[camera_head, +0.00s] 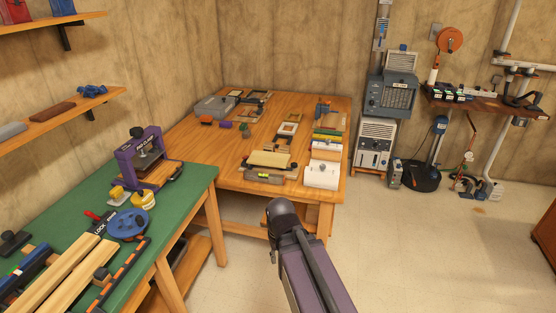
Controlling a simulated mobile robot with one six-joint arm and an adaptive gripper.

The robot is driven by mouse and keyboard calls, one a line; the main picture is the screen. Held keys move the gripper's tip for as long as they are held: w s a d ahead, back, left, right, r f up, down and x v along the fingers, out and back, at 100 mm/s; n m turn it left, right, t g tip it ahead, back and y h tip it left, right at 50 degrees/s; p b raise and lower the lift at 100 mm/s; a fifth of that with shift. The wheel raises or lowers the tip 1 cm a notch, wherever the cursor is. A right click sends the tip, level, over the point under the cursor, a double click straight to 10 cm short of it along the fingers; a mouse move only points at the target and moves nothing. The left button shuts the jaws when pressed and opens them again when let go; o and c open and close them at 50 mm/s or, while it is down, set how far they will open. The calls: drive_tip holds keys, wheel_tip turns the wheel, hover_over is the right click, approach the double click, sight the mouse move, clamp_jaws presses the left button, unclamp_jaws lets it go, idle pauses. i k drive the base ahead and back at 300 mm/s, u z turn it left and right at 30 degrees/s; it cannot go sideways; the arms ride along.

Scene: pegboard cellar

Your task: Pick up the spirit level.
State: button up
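A short grey bar with a small yellow-green spot at its middle, which looks like the spirit level (263,177), lies flat near the front edge of the wooden table (232,176). A pale wooden block (269,159) sits just behind it. My arm rises from the bottom of the picture in front of the table, with a dark rounded joint at its top. My gripper does not show, so its place relative to the level and whether it holds anything cannot be seen.
A white roll (322,174) stands right of the level. Several tools and small frames cover the table's back and right. A green-topped bench (188,193) with a purple press (146,158) adjoins at left. Grey machines (376,145) stand beyond. The floor (420,250) at right is clear.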

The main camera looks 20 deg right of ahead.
sight(279, 180)
drive_tip(key=k, duration=0.9)
drive_tip(key=z, duration=0.3)
drive_tip(key=i, duration=0.45)
drive_tip(key=z, duration=0.55)
drive_tip(key=i, duration=1.55)
drive_tip(key=u, duration=0.6)
drive_tip(key=i, duration=0.5)
drive_tip(key=u, duration=0.25)
